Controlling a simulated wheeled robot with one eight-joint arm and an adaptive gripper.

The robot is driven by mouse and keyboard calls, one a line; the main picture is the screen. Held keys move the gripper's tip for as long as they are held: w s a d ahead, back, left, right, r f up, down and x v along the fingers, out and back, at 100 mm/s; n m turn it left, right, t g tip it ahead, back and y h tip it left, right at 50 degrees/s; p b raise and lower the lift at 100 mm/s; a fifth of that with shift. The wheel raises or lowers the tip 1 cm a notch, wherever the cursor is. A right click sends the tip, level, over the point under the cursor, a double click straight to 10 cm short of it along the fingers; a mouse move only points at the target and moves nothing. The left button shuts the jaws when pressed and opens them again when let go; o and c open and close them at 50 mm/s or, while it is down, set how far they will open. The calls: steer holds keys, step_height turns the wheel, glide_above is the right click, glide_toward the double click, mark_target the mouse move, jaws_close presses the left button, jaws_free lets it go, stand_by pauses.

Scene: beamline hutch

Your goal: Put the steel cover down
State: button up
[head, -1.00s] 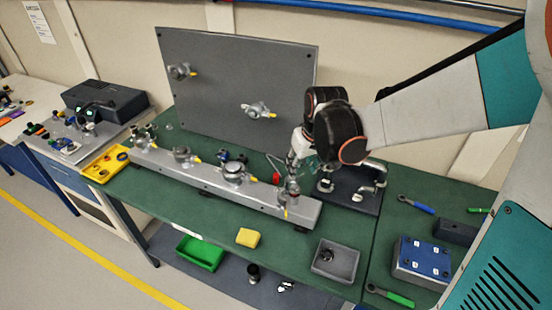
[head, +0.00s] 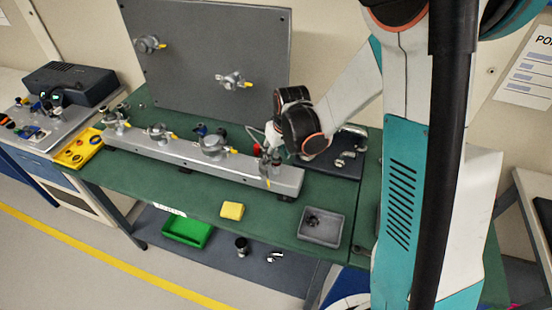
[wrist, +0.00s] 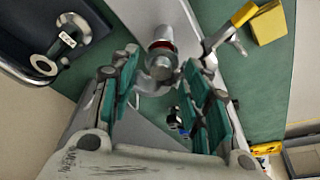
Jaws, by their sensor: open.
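A round steel piece (wrist: 160,62) with a red ring behind it shows between my fingers in the wrist view; it may be the steel cover, but I cannot tell for sure. My gripper (wrist: 168,72) is open, with teal-padded fingers on either side of that piece. In the head view my gripper (head: 272,158) is at the right end of the grey rail (head: 200,165), by a clamp there. My wrist partly hides this spot.
Several clamped fittings stand along the rail. A grey tray (head: 339,232) with a small dark part, and a yellow sponge (head: 232,211), lie in front. A grey upright panel (head: 205,50) rises behind the rail.

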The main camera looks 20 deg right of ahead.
steer(key=shift+w+f, duration=0.1)
steer(key=shift+f, duration=0.25)
steer(key=c, duration=1)
steer(key=shift+o, duration=0.2)
steer(key=shift+r, duration=0.15)
